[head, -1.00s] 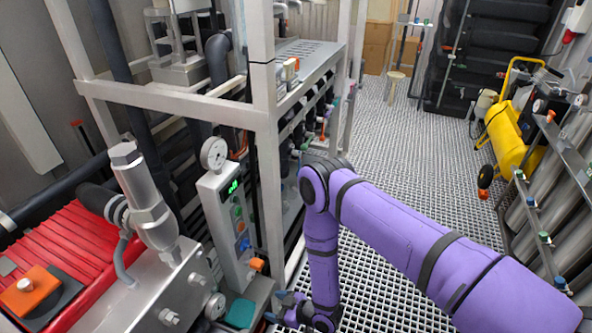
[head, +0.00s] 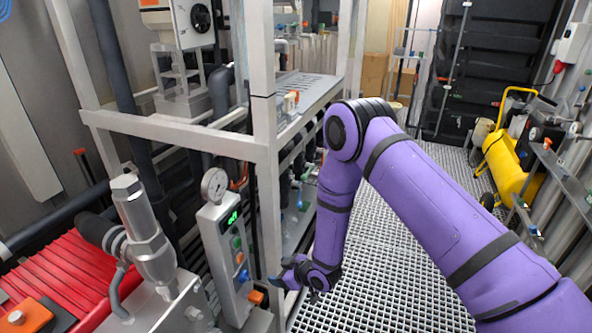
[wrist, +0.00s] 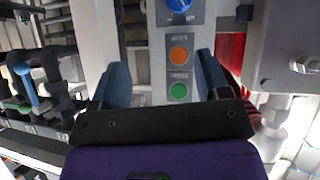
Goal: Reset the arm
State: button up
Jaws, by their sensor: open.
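My purple arm (head: 430,200) reaches in from the lower right of the head view and bends down at its elbow. My gripper (head: 285,275) is low in the middle, just right of the grey control box (head: 222,255). In the wrist view my gripper (wrist: 163,72) is open, with its two blue-grey fingers apart and nothing between them. Beyond the fingers are the box's orange button (wrist: 179,55) and green button (wrist: 179,91), with a blue knob (wrist: 179,5) above them. I cannot tell the exact gap to the box.
A white metal frame (head: 265,150) with pipes stands left of my arm. A pressure gauge (head: 214,186) tops the control box. A red ribbed unit (head: 55,275) is at lower left. A yellow compressor (head: 505,165) stands at right. The grated floor (head: 390,290) is clear between.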

jog(key=w+d+r+m+t+h, duration=0.15)
jog(key=d+r, duration=0.35)
jog(key=r, duration=0.5)
jog(key=w+d+r+m+h, duration=0.1)
jog(key=w+d+r+h, duration=0.2)
jog(key=r, duration=0.6)
jog(key=w+d+r+m+h, duration=0.1)
jog(key=w+d+r, duration=0.2)
jog(key=d+r, duration=0.5)
jog(key=s+d+r+m+h, duration=0.1)
jog(key=s+d+r, duration=0.1)
jog(key=r, duration=0.4)
jog(key=s+d+r+m+h, duration=0.1)
jog(key=s+d+r, duration=0.15)
jog(key=r, duration=0.35)
jog(key=s+d+r+m, duration=0.3)
jog(key=s+d+r, duration=0.4)
jog(key=r, duration=0.1)
jog(key=s+d+r+m+g, duration=0.1)
jog(key=s+d+r, duration=0.1)
jog(key=s, duration=0.6)
jog(key=s+d+r+m+h, duration=0.1)
jog(key=s+d+r+m, duration=0.1)
jog(key=s, duration=0.7)
jog(key=s+d+r+m+g+h, duration=0.1)
jog(key=s+d+r, duration=0.2)
jog(key=s, duration=0.6)
jog(key=shift+d+r+g, duration=0.25)
jog(key=shift+r+g, duration=0.05)
jog(key=shift+g, duration=0.05)
